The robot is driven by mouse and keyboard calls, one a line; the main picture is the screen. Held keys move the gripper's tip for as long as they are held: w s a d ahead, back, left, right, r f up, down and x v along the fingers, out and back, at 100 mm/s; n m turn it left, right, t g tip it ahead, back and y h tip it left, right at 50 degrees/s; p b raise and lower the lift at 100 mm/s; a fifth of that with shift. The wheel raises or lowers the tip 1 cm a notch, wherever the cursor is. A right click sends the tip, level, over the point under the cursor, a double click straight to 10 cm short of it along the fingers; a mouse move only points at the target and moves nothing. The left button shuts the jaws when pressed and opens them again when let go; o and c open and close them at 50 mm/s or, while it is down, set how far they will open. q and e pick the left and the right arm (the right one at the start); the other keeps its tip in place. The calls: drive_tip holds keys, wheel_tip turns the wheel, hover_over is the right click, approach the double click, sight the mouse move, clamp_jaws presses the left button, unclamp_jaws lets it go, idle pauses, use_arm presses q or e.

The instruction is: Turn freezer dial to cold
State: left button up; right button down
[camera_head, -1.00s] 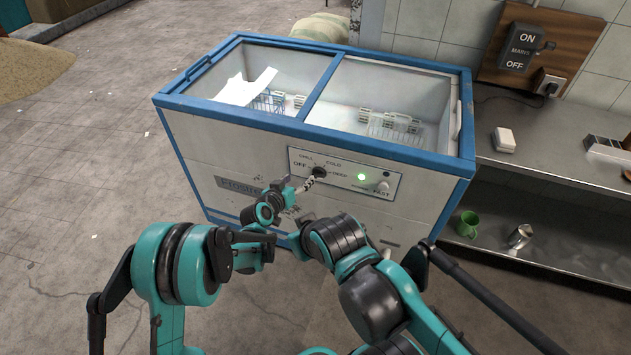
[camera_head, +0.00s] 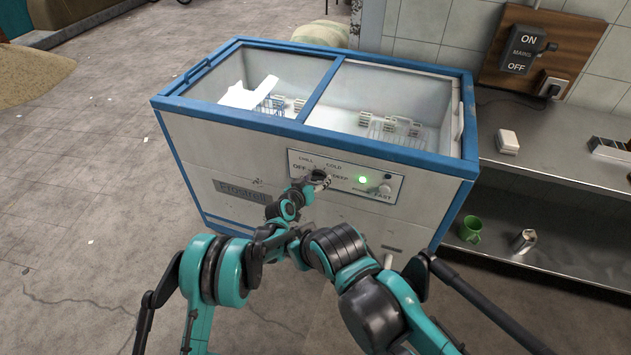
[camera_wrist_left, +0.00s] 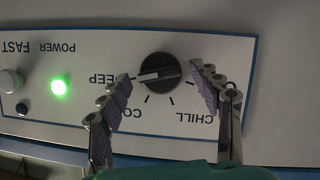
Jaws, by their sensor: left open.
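The freezer dial (camera_head: 318,174) is a black round knob on the white control panel (camera_head: 400,181) of the chest freezer (camera_head: 240,158). In the left wrist view, which is upside down, the dial (camera_wrist_left: 160,72) shows a pale mark on its left side, towards the DEEP label. The COLD label (camera_wrist_left: 130,113) is partly hidden by a finger. My left gripper (camera_head: 321,183) is at the dial. In the wrist view my left gripper (camera_wrist_left: 160,88) is open, with one finger on each side of the dial, seemingly not touching it. My right gripper is not seen.
A green power light (camera_head: 363,180) and a FAST button (camera_head: 385,189) sit right of the dial. At right is a grey counter (camera_head: 550,150), with a green mug (camera_head: 470,229) and a metal cup (camera_head: 524,241) on its lower shelf. Open floor lies at left.

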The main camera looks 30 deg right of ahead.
use_arm(q)
drive_tip(key=c, duration=1.2)
drive_tip(key=shift+o, duration=0.2)
drive_tip(key=shift+a, duration=0.1)
drive_tip(key=n, duration=0.1)
drive_tip(key=n+g+h, duration=0.1)
drive_tip(key=shift+w+a+f+n+h, duration=0.1)
drive_tip(key=shift+w+n+h, duration=0.1)
drive_tip(key=shift+n+h, duration=0.15)
drive_tip(key=n+h, duration=0.1)
drive_tip(key=n, duration=0.1)
drive_tip(key=n+g+h, duration=0.1)
drive_tip(key=n, duration=0.1)
drive_tip(key=shift+a+f, duration=0.1)
drive_tip(key=shift+f, duration=0.1)
drive_tip(key=shift+n, duration=0.25)
drive_tip(key=o, duration=1.2)
drive_tip(key=shift+c, duration=0.2)
